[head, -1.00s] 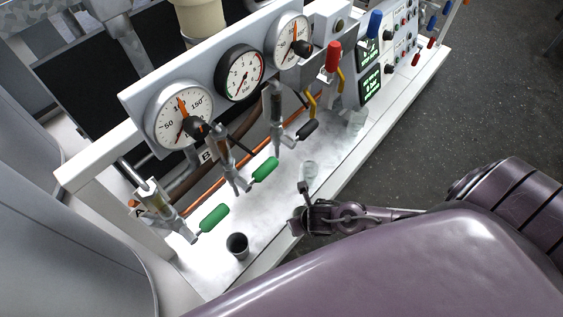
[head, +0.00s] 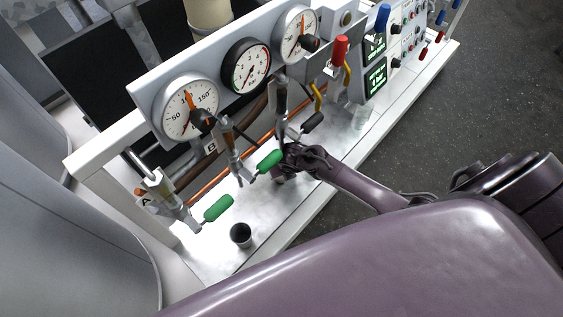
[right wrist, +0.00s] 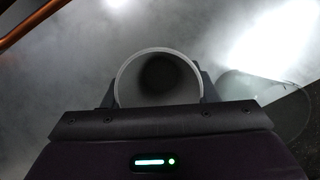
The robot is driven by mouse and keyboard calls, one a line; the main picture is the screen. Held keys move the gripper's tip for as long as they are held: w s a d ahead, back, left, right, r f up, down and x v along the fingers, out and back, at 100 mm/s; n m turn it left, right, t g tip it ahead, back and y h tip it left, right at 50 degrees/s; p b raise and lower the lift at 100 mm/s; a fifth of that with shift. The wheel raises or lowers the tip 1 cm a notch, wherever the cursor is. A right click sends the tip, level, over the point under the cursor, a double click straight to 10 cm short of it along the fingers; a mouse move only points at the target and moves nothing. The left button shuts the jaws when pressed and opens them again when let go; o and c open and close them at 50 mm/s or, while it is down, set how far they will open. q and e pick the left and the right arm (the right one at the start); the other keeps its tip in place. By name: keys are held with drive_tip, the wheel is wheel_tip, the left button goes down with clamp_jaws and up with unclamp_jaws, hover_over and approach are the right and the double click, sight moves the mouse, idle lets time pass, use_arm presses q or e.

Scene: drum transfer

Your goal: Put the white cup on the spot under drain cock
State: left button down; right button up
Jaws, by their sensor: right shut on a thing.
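My right gripper (head: 287,160) is shut on a cup at the bench, below the drain cocks. In the right wrist view the cup (right wrist: 158,82) shows from above with a pale round rim and dark inside, between the fingers. In the head view the gripper mostly hides it. One drain cock with a green handle (head: 270,161) is just left of the gripper. Another green-handled cock (head: 218,208) is further left, and a black-handled one (head: 313,122) is behind to the right. No marked spot can be made out under the cocks. My left gripper is not in view.
A dark grey cup (head: 241,236) stands near the bench's front left. A clear glass (head: 361,117) stands to the right. The panel with gauges (head: 246,66) rises behind. The pale bench (head: 212,243) has free room between the dark cup and my gripper.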

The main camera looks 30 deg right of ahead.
drive_tip(key=shift+f, duration=0.2)
drive_tip(key=shift+f, duration=0.15)
drive_tip(key=o, duration=0.9)
drive_tip(key=shift+o, duration=0.2)
drive_tip(key=shift+r, duration=0.25)
drive_tip(key=shift+s+r, duration=0.1)
drive_tip(key=shift+r, duration=0.2)
drive_tip(key=s, duration=1.2)
drive_tip(key=shift+s+a+r+b, duration=0.15)
drive_tip(key=shift+a+r+b, duration=0.1)
drive_tip(key=shift+a+b, duration=0.1)
